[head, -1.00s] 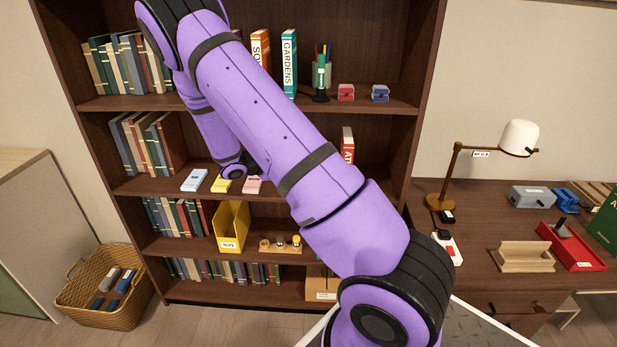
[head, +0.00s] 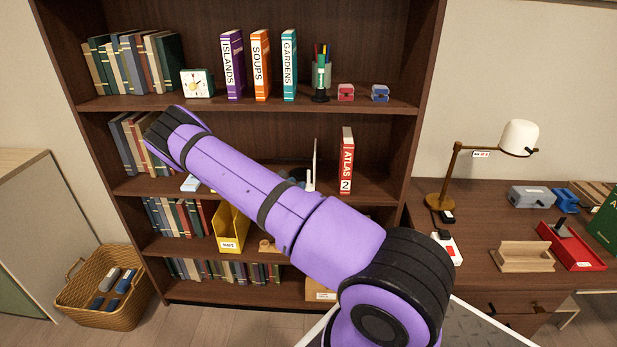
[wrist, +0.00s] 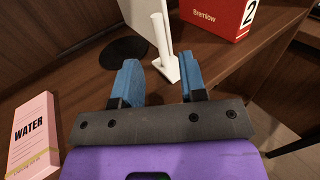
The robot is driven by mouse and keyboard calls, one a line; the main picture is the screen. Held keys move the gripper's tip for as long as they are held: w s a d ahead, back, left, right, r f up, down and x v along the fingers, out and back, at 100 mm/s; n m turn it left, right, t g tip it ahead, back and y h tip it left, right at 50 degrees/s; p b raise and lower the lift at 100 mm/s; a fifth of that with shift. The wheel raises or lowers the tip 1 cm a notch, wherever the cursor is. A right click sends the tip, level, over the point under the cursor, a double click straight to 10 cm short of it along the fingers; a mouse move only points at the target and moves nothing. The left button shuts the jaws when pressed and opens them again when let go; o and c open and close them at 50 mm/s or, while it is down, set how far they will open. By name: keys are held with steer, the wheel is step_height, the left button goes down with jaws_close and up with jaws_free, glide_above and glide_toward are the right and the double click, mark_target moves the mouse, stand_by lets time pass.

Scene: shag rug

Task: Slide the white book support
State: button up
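The white book support (head: 314,165) stands upright on the middle shelf, left of the red ATLAS book (head: 346,160) with a gap between them. In the wrist view the support (wrist: 161,38) shows a thin upright plate, a round post and a small flat base. The red book (wrist: 215,18) is at the upper right there. My gripper (wrist: 160,80) is open, its blue fingers apart, with the support's base just ahead of the gap between them. I cannot tell whether a finger touches it. In the head view my arm mostly hides the gripper.
A pink WATER box (wrist: 34,135) lies on the shelf at the lower left of the wrist view. A dark round disc (wrist: 125,53) lies left of the support. The shelf board above (head: 330,104) and the bookcase's right side (head: 415,130) bound the space.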

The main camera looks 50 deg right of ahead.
mark_target(308, 176)
steer(key=d, duration=0.5)
steer(key=w+d, duration=0.1)
steer(key=d, duration=0.1)
steer(key=shift+d, duration=0.35)
